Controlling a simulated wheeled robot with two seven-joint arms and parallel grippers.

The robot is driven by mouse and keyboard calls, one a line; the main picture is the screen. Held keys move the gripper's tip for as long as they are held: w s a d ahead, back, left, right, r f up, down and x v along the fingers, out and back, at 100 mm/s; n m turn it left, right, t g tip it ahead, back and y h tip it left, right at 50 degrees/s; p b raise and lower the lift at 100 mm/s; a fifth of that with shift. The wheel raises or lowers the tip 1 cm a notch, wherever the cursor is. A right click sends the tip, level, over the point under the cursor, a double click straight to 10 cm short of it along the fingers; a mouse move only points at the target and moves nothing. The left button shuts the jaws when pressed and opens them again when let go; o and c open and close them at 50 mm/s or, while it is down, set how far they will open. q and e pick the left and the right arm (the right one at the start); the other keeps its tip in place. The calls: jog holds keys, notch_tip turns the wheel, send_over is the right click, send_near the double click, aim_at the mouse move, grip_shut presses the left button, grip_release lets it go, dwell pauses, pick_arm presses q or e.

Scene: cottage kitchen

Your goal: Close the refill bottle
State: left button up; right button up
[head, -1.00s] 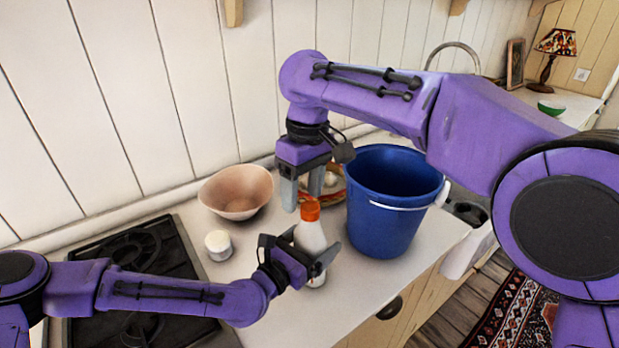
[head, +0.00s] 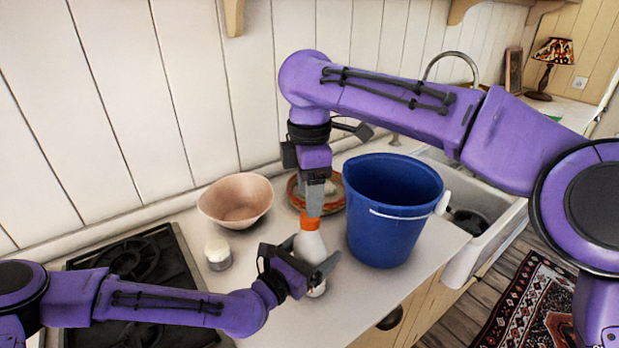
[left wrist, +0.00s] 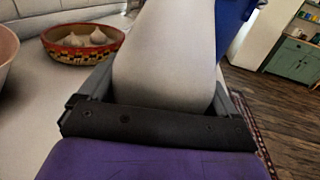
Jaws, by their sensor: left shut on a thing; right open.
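The refill bottle (head: 311,247) is white with an orange cap (head: 309,221) on its top, and it stands upright on the counter. My left gripper (head: 312,268) is shut around the bottle's body from the left; the white body also fills the middle of the left wrist view (left wrist: 165,60). My right gripper (head: 314,199) points down directly above the orange cap, with its fingertips at or just over the cap's top. It is open, though the head view shows its fingers nearly edge-on. I cannot tell whether they touch the cap.
A blue bucket (head: 389,225) stands close right of the bottle. A pinkish bowl (head: 236,200), a small white jar (head: 218,254) and a patterned basket (left wrist: 83,50) with garlic bulbs stand around it. A black stove (head: 130,262) is at left, a sink (head: 490,213) at right.

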notch_tip(320, 180, down, 5)
jog(key=shift+f, duration=0.1)
dwell(0.3)
jog(key=c, duration=1.1)
jog(key=shift+m, duration=0.7)
jog(key=o, duration=1.2)
jog(key=shift+r, duration=2.3)
